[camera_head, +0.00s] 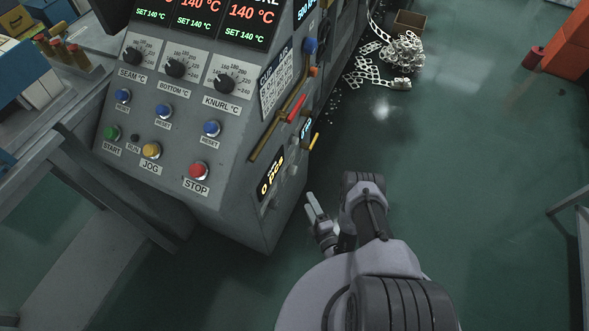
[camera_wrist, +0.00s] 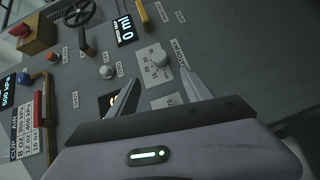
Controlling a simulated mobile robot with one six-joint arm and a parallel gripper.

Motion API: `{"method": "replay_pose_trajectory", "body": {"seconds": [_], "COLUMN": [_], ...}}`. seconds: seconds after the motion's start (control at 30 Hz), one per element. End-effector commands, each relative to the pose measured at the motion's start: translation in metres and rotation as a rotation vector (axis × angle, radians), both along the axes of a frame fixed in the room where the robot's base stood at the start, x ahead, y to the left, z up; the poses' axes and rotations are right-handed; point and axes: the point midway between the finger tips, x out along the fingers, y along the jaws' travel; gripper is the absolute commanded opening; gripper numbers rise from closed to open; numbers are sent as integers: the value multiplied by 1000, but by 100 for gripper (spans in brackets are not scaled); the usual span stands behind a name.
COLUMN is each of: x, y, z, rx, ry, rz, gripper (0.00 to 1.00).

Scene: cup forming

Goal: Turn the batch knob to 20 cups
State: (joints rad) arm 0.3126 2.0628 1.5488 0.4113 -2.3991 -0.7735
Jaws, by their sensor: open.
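A pale round knob (camera_wrist: 158,57) sits on a light scale plate (camera_wrist: 151,74) on the machine's grey side panel in the wrist view. It looks like the batch knob, but its lettering and pointer setting are too small to read. My gripper (camera_wrist: 160,90) is open and empty, its two fingers spread towards the panel; the knob appears just beyond the gap between them. In the head view my gripper (camera_head: 318,214) is low beside the machine's right side, near the yellow "0 pcs" display (camera_head: 270,176). The knob cannot be told clearly there.
Scrap strips (camera_head: 395,55) lie on the far floor. The green floor (camera_head: 480,140) to the right is clear.

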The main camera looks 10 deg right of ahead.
Motion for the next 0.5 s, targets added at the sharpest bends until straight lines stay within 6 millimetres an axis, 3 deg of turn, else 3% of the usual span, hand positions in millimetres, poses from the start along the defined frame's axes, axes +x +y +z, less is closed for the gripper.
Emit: {"method": "replay_pose_trajectory", "body": {"seconds": [0.3,0.5], "x": [94,134], "y": [17,23], "z": [-12,-18], "rx": [3,4], "ry": [-4,0], "rz": [3,0], "gripper": [58,58]}}
